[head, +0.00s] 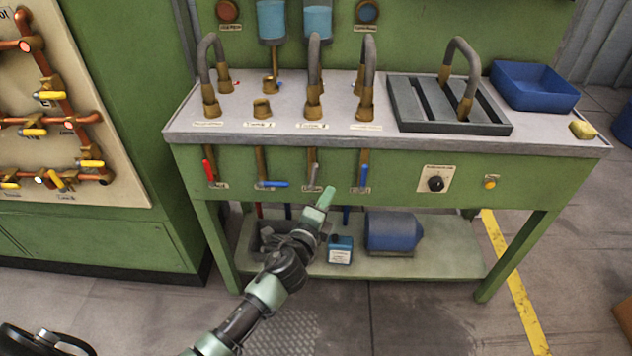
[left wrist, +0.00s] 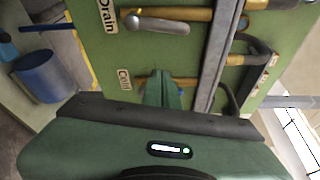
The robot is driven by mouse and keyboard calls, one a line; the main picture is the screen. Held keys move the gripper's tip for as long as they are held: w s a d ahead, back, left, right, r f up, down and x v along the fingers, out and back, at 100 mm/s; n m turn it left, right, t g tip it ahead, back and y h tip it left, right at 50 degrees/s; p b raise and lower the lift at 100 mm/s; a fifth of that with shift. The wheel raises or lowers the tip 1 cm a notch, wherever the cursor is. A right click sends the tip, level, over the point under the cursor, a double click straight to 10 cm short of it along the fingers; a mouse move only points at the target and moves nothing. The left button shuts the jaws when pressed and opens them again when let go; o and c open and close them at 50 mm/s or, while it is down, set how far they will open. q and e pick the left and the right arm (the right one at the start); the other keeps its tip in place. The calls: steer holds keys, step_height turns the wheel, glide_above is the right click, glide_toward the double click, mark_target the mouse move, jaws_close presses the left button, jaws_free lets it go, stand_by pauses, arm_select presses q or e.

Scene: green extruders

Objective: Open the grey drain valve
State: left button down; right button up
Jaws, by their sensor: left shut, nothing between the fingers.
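The grey drain valve handle (head: 313,173) hangs from a brass pipe on the green front panel of the bench. It points down, roughly along its pipe. In the left wrist view the grey handle (left wrist: 152,23) lies beside its brass pipe, near the "Drain" label. My left gripper (head: 326,196) is shut and empty, just below and to the right of the handle in the head view. Its green fingers (left wrist: 163,90) show near the "Cold" label in the left wrist view, apart from the grey handle. My right gripper is not in view.
Blue-handled valves (head: 272,184) and (head: 363,178) flank the drain valve, and a red-handled valve (head: 210,171) is farther left. A black knob (head: 436,184) is at right. The lower shelf holds a blue container (head: 393,232) and a small blue box (head: 340,250).

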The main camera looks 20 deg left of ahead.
mark_target(313, 175)
arm_select(q)
steer(key=w+a, duration=0.2)
steer(key=w+a+p, duration=0.1)
steer(key=shift+w+a+r, duration=0.25)
steer(key=shift+a, duration=0.05)
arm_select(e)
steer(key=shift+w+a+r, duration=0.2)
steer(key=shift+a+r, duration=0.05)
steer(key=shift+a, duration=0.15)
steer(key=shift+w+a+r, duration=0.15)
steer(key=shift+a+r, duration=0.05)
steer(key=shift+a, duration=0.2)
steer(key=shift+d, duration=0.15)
